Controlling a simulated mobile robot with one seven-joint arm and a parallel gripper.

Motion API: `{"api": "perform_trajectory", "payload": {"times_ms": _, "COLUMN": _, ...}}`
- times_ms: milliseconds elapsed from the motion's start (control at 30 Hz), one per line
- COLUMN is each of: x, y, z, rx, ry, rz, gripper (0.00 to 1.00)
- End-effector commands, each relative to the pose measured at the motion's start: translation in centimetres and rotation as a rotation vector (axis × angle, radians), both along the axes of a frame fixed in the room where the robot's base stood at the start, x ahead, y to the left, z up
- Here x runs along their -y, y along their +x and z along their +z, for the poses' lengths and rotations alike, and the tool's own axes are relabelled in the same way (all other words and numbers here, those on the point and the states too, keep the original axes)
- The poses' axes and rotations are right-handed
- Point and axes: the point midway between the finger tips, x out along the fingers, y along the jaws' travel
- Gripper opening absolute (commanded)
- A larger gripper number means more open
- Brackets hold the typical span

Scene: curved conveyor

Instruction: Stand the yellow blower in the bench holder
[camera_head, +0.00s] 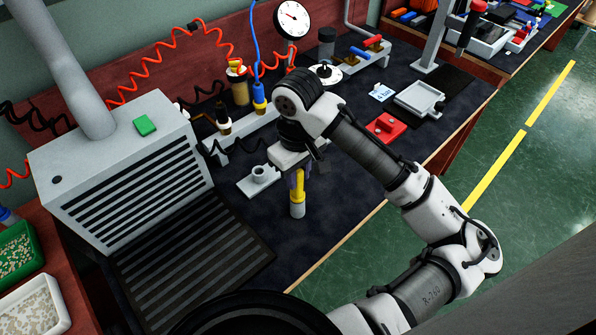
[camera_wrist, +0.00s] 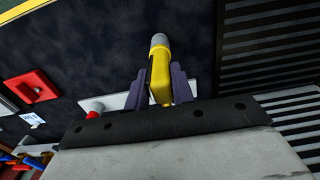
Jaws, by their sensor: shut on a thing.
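The yellow blower (camera_head: 298,188) is held in my gripper (camera_head: 297,172), its yellow body between the two fingers and its grey end pointing down. In the wrist view the blower (camera_wrist: 160,72) extends from between the dark fingers (camera_wrist: 160,90). The bench holder, a pale plate with a short round cup (camera_head: 260,174), sits just left of the blower in the head view. The cup looks empty. The blower is beside the holder, not in it. I cannot tell how far its lower end is above the bench mat. A pale plate edge (camera_wrist: 118,101) shows behind the fingers in the wrist view.
The grey fume extractor (camera_head: 130,185) and its slatted plate (camera_head: 195,265) stand at left. Tools in a rack (camera_head: 225,125) and a dial gauge (camera_head: 292,18) stand behind. A red block (camera_head: 386,126) and a grey tray (camera_head: 419,98) lie to the right. Dark mat in front is clear.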

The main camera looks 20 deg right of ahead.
Motion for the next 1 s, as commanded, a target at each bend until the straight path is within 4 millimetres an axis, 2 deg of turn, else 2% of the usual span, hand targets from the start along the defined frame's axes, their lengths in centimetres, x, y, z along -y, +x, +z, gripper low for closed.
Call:
{"api": "perform_trajectory", "payload": {"times_ms": 233, "x": 0.0, "y": 0.0, "z": -0.7, "rx": 0.000, "ry": 0.001, "rz": 0.000, "gripper": 0.02}}
{"api": "perform_trajectory", "payload": {"times_ms": 267, "x": 0.0, "y": 0.0, "z": -0.6, "rx": 0.000, "ry": 0.000, "rz": 0.000, "gripper": 0.27}}
{"api": "perform_trajectory", "payload": {"times_ms": 433, "x": 0.0, "y": 0.0, "z": -0.6, "rx": 0.000, "ry": 0.000, "rz": 0.000, "gripper": 0.49}}
{"api": "perform_trajectory", "payload": {"times_ms": 767, "x": 0.0, "y": 0.0, "z": -0.3, "rx": 0.000, "ry": -0.001, "rz": 0.000, "gripper": 0.49}}
{"api": "perform_trajectory", "payload": {"times_ms": 867, "x": 0.1, "y": 0.0, "z": 0.6, "rx": 0.002, "ry": -0.002, "rz": 0.000, "gripper": 0.49}}
{"api": "perform_trajectory", "payload": {"times_ms": 1000, "x": 0.1, "y": 0.1, "z": 3.2, "rx": 0.002, "ry": -0.006, "rz": -0.001, "gripper": 0.49}}
